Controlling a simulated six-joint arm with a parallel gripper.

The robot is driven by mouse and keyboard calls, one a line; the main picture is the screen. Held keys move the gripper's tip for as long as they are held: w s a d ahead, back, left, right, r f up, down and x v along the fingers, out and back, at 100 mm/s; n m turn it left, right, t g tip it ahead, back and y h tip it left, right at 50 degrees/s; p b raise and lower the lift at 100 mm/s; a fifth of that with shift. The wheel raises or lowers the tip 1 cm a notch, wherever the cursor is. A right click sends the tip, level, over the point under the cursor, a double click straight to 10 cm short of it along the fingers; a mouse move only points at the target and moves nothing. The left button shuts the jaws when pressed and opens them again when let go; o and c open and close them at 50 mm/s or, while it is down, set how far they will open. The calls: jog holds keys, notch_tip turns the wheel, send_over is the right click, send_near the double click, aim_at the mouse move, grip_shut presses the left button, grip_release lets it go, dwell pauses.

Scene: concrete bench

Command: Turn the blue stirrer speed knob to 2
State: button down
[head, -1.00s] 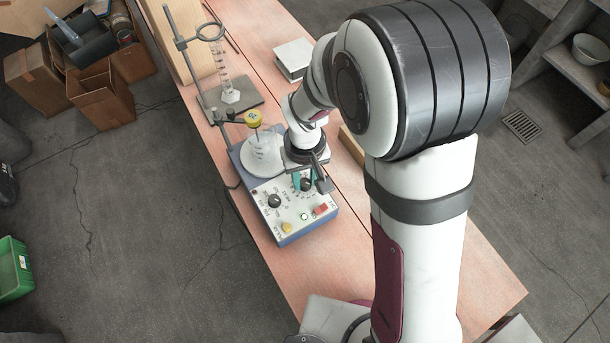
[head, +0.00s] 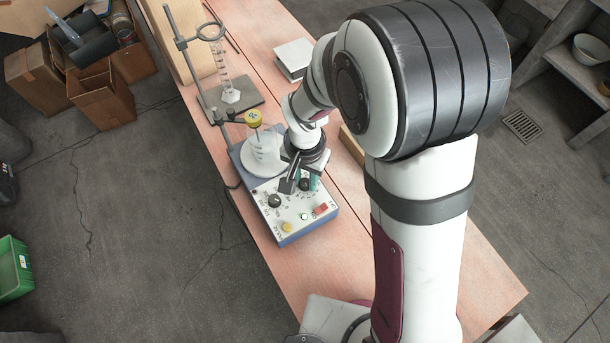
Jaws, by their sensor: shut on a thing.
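The blue stirrer (head: 288,237) has a pale front panel and a round white plate (head: 262,163) behind it. My gripper (head: 304,183) points down over the panel's upper right part. Its teal-tipped fingers are shut on a dark knob (head: 305,185) with a dial scale around it. The knob is partly hidden by the gripper, and its pointer and setting are too small to read. A second dark knob (head: 274,201) with its own printed scale sits to the left, apart from the gripper.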

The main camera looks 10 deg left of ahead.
aim_at(306, 183)
jog(key=shift+m, duration=0.5)
jog(key=c, duration=0.6)
grip_release()
jog(key=shift+r, duration=0.1)
notch_tip(306, 183, up, 16)
jog(key=shift+f, duration=0.15)
jog(key=shift+d, duration=0.1)
